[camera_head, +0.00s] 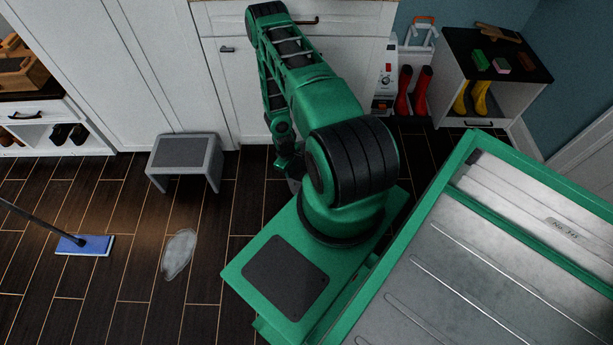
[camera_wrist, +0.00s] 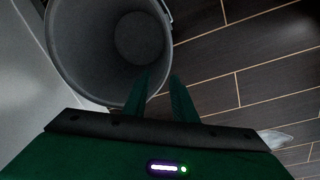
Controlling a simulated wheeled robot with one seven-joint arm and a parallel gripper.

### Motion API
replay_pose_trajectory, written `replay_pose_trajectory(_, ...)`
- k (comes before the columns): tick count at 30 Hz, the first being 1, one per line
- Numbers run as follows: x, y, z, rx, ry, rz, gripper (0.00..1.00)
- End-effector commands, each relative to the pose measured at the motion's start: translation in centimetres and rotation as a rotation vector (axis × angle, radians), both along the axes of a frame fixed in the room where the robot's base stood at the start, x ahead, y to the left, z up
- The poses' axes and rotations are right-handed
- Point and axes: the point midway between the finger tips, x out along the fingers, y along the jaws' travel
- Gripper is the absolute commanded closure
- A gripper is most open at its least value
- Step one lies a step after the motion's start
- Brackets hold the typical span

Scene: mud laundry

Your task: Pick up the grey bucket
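The grey bucket (camera_wrist: 82,52) stands upright on the floor at the upper left of the wrist view. I look down into its opening, and it looks empty. A thin handle runs along its upper right rim. My gripper (camera_wrist: 160,84) is open at the bucket's near right rim. The left finger overlaps the opening and the right finger is outside, with the rim between them in this view. I cannot tell whether the fingers touch it. In the head view my arm hides nearly all of the bucket; my gripper (camera_head: 287,155) is low beside the cabinets.
White cabinets (camera_head: 170,70) stand close behind the bucket. A grey step stool (camera_head: 185,158) is to the left, with a puddle (camera_head: 180,253) and a blue mop (camera_head: 85,244) on the floor. Red boots (camera_head: 412,90) and a shelf unit (camera_head: 495,50) are at right.

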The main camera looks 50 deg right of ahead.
Motion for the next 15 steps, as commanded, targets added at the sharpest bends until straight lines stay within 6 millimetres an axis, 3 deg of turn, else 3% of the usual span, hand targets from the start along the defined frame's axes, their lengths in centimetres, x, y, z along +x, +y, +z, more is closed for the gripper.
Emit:
replay_pose_trajectory(6,-1.9,0.4,-2.6,0.003,0.010,0.008,0.75)
replay_pose_trajectory(15,-2.0,0.0,-6.5,0.003,0.011,0.007,0.75)
